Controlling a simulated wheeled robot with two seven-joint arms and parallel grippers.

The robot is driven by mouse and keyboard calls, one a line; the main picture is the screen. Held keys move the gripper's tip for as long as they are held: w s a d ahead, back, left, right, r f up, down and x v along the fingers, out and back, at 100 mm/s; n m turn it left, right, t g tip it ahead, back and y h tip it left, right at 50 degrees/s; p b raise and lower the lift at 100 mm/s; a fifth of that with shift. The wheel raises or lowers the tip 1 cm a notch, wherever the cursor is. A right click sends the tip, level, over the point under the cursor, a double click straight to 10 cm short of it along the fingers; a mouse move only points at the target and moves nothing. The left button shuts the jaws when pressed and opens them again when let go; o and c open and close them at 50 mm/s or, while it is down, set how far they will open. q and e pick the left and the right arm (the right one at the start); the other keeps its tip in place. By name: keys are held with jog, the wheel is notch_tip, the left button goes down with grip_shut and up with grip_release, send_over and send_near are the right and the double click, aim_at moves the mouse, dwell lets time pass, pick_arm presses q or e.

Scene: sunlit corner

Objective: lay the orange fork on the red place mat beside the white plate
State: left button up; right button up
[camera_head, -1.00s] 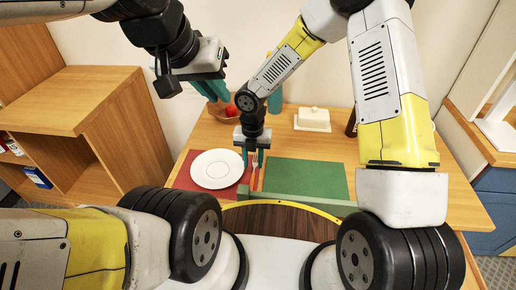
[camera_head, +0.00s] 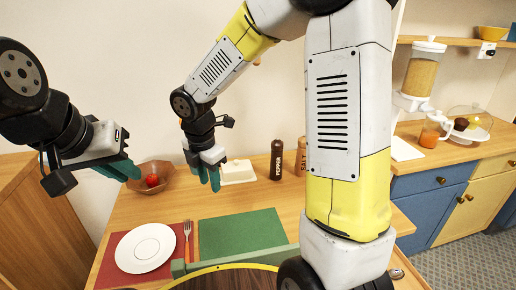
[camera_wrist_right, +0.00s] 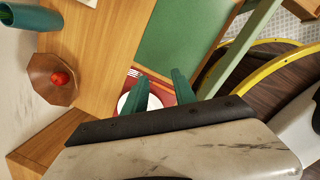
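The orange fork (camera_head: 187,238) lies on the red place mat (camera_head: 113,265), just right of the white plate (camera_head: 146,247), tines pointing to the back. Its tines (camera_wrist_right: 137,73) also show in the right wrist view, with part of the plate (camera_wrist_right: 126,102) behind my fingers. My right gripper (camera_head: 210,182) is above the table, behind the green mat and clear of the fork. Its teal fingers stand apart and empty in the right wrist view (camera_wrist_right: 160,88). My left gripper (camera_head: 122,170) hangs in the air at the left, away from the mat; its finger gap is unclear.
A green mat (camera_head: 240,231) lies right of the fork. A brown bowl with a red fruit (camera_head: 152,180), a white butter dish (camera_head: 237,172), a pepper mill (camera_head: 277,160) and a salt mill (camera_head: 301,157) stand along the back. A counter (camera_head: 450,150) is at the right.

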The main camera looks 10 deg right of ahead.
jog(key=s+d+r+m+t+y, duration=0.2)
jog(key=s+d+r+m+t, duration=0.2)
jog(key=s+d+r+m, duration=0.9)
notch_tip(320, 180, up, 2)
jog(key=s+m, duration=0.1)
jog(key=m, duration=1.1)
jog(key=shift+d+r+t+y, duration=0.2)
jog(key=shift+d+t+y, duration=0.1)
jog(key=shift+d, duration=0.05)
